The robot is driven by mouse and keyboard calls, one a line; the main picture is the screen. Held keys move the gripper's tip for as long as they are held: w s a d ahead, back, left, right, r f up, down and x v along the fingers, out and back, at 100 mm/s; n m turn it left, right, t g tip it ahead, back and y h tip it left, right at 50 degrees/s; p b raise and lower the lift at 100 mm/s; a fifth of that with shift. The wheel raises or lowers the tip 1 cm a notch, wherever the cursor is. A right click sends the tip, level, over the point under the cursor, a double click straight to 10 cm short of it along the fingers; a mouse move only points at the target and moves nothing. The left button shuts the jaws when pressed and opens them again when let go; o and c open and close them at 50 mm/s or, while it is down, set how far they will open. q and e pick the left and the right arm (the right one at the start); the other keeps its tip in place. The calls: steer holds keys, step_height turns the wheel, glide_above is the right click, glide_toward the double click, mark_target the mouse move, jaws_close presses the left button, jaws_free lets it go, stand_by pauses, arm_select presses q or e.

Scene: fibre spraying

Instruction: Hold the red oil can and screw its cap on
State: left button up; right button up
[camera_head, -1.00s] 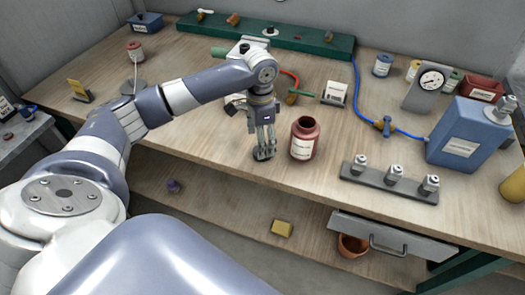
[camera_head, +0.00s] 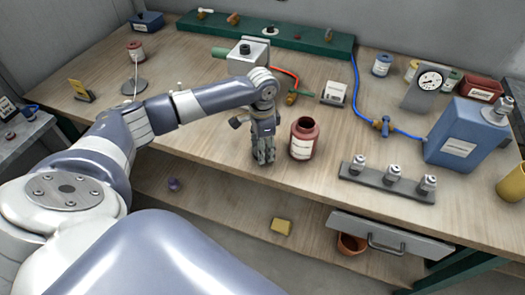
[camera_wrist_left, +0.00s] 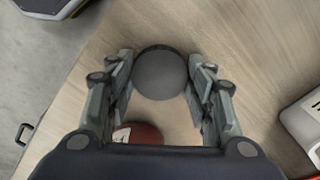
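The red oil can (camera_head: 302,139) stands upright near the table's front edge, its mouth open and a white label on its side. My left gripper (camera_head: 264,159) points down just left of the can, close to the tabletop. In the left wrist view, a dark round cap (camera_wrist_left: 160,74) lies between the gripper's two fingers (camera_wrist_left: 160,80), with a gap on each side. The fingers are open. Part of the red can (camera_wrist_left: 138,133) shows there too, partly hidden by my gripper. In the head view the fingers hide the cap. My right gripper is not in view.
A grey rack with several metal fittings (camera_head: 388,185) stands right of the can. A blue container (camera_head: 465,135) and a gauge (camera_head: 430,82) are further right. A blue hose (camera_head: 362,98) runs behind. A drawer (camera_head: 388,240) stands out below the table edge.

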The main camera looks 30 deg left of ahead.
arm_select(q)
steer(key=shift+r, duration=0.15)
steer(key=shift+r, duration=0.3)
step_height(320, 180, up, 2)
steer(key=shift+w+r+b, duration=0.1)
steer(key=shift+b, duration=0.55)
steer(key=s+d+r+b, duration=0.1)
steer(key=s+d, duration=0.1)
steer(key=s, duration=0.5)
steer(key=s+d+r+b, duration=0.1)
steer(key=s+d, duration=0.2)
steer(key=s, duration=0.5)
steer(key=shift+s+d+b, duration=0.15)
steer(key=shift+d+b, duration=0.1)
steer(key=shift+b, duration=0.05)
